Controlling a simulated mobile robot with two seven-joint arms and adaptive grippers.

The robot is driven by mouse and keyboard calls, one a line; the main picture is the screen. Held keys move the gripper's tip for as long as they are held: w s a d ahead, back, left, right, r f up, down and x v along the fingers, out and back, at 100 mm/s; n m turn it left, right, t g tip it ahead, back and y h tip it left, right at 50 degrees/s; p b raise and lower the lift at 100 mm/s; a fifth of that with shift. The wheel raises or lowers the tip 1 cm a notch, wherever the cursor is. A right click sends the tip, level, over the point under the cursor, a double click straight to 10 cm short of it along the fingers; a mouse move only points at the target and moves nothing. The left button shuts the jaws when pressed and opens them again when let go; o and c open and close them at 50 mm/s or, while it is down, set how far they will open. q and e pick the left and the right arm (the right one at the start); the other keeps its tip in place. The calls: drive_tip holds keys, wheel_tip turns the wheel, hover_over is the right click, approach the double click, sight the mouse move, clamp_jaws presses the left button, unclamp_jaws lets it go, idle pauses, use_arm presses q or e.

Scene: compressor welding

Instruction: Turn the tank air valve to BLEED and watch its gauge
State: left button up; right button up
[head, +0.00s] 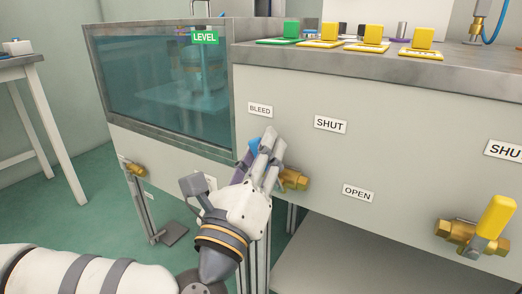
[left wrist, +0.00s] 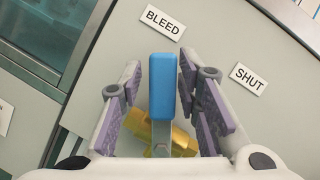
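The tank air valve has a blue handle (left wrist: 163,85) on a brass body (left wrist: 160,132). In the head view the blue handle (head: 254,145) shows only in part behind my fingers, with the brass body (head: 295,180) to their right. The handle points up toward the BLEED label (head: 260,109). My left gripper (head: 263,148) is at the valve. In the left wrist view its purple pads stand on both sides of the handle, with a gap on each side, so it is open around it. My right gripper is not in view. I cannot make out a gauge.
SHUT (head: 330,124) and OPEN (head: 357,192) labels are on the panel. A yellow-handled valve (head: 490,228) is at right, and another brass fitting (head: 135,168) at left below the glass tank (head: 150,85). Yellow blocks (head: 371,37) stand on the bench top.

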use_arm(q)
drive_tip(key=v, duration=1.2)
drive_tip(key=shift+r, duration=0.1)
